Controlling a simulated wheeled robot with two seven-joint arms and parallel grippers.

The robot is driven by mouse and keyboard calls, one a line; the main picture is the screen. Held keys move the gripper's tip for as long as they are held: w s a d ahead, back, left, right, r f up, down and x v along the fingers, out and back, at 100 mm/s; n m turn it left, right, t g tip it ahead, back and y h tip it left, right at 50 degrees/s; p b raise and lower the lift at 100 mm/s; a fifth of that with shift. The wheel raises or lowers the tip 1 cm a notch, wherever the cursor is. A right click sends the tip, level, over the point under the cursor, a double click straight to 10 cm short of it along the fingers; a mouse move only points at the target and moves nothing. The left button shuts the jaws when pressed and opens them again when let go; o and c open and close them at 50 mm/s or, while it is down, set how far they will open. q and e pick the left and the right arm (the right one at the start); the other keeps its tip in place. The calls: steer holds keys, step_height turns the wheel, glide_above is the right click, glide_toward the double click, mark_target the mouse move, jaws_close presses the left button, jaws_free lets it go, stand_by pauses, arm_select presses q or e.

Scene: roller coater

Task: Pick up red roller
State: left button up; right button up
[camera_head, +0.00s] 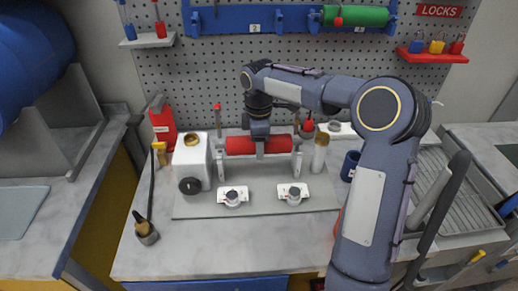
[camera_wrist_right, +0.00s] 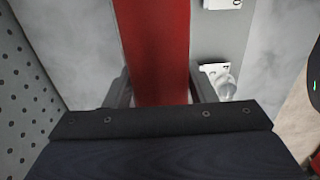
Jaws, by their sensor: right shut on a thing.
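The red roller (camera_head: 258,145) lies horizontally across the coater's stand on the worktop in the head view. My right gripper (camera_head: 260,148) reaches down onto its middle from above and is shut on it. In the right wrist view, the red roller (camera_wrist_right: 158,50) runs between the two fingers of my right gripper (camera_wrist_right: 160,92), one finger on each side. The roller appears still at its supports, though I cannot tell whether it touches them. My left gripper is not in view.
A white tank (camera_head: 191,160) stands left of the roller and a beige cylinder (camera_head: 320,153) stands right. Two knobs (camera_head: 233,197) (camera_head: 293,194) sit in front. A green roller (camera_head: 355,16) hangs on the blue rack above. A grated tray (camera_head: 440,185) lies at right.

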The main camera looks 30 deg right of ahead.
steer(key=s+a+r+p, duration=0.1)
steer(key=s+a+r, duration=0.2)
steer(key=s+r, duration=0.3)
steer(key=s+a+r+p, duration=0.1)
steer(key=s+a+r, duration=0.2)
steer(key=s+r, duration=0.3)
step_height(320, 180, up, 3)
steer(key=shift+s+a+r, duration=0.1)
steer(key=shift+s+a, duration=0.1)
steer(key=shift+a, duration=0.1)
stand_by(0.7)
